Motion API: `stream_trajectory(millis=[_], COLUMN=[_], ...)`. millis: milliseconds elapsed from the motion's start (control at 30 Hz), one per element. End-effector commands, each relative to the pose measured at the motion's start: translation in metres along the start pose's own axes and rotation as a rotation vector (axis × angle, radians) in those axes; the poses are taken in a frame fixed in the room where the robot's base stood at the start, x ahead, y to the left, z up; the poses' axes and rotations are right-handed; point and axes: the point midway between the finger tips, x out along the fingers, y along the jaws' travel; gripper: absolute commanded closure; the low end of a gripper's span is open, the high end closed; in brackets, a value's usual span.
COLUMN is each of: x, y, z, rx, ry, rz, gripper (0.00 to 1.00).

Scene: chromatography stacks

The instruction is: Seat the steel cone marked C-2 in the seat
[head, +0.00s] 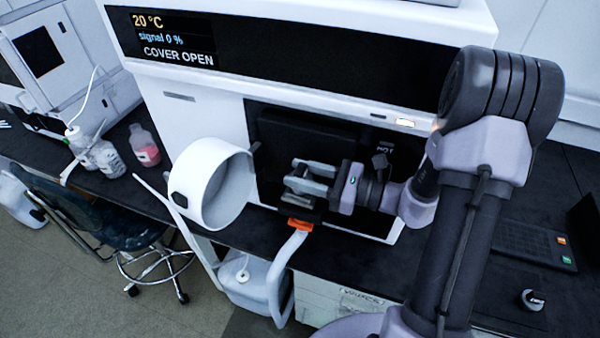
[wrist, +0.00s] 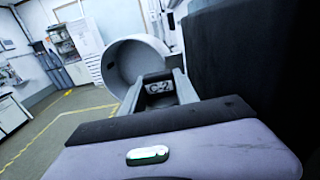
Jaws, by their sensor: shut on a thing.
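My gripper (head: 298,180) is shut on the steel cone marked C-2, in front of the instrument's dark opening. In the wrist view the C-2 label (wrist: 159,87) shows between the fingers; most of the cone's body is hidden by them. In the head view I cannot make the cone out clearly between the fingers. The seat is not clearly visible in either view; the dark block (head: 300,135) stands behind the gripper in the opening.
The round white cover (head: 213,185) hangs open left of my gripper and also shows in the wrist view (wrist: 128,62). An orange-ended hose (head: 298,226) is just below the gripper. The display (head: 175,38) reads "COVER OPEN". Bottles stand at the left; a black cap-like item (head: 531,299) lies at right.

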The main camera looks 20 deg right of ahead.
Motion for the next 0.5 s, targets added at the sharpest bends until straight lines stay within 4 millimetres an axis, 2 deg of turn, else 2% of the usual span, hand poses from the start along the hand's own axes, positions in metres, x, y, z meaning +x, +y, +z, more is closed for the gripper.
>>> stream_trajectory(millis=[33,400,433,500], x=[-0.0007,-0.0009,-0.0009,-0.0009], y=[-0.0047,-0.0047,-0.0047,-0.0047], z=[-0.0057,-0.0054,-0.0053,-0.0052], rx=[-0.004,-0.004,-0.005,-0.005], ry=[-0.001,0.0,0.0,-0.001], rz=[-0.011,-0.011,-0.011,-0.011], gripper=[1.0,1.0,0.58,0.44])
